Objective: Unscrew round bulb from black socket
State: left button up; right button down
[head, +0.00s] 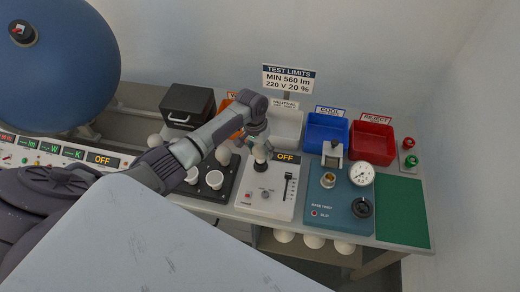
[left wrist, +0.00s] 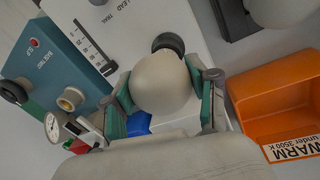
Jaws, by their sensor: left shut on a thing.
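The round bulb (left wrist: 162,84) is large and cream-white in the left wrist view. My left gripper (left wrist: 163,76) is shut on it, with a green-padded finger on each side. The black socket (left wrist: 168,42) shows just beyond the bulb; its rim is partly covered by the bulb, so I cannot tell how far the base sits in it. In the head view my left gripper (head: 257,137) points down over the bulb (head: 261,153), above the socket on the white test unit (head: 266,206). My right gripper is out of view.
Left of the unit is a black panel (head: 204,200) with white round bulbs. An orange bin (left wrist: 270,105), white bin (head: 286,124), blue bin (head: 325,131) and red bin (head: 372,141) stand behind. The teal base-twist unit (head: 337,207) and bare green mat (head: 401,212) are right.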

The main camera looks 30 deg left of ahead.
pick_arm(q)
jog(key=n, duration=0.3)
jog(key=n+t, duration=0.1)
jog(key=n, duration=0.3)
jog(key=shift+d+n, duration=0.2)
jog(key=shift+n, duration=0.1)
jog(key=n, duration=0.3)
jog(key=shift+n+y, duration=0.4)
jog(key=n, duration=0.4)
jog(key=shift+y, duration=0.3)
jog(key=o, duration=1)
jog(key=shift+t, duration=0.3)
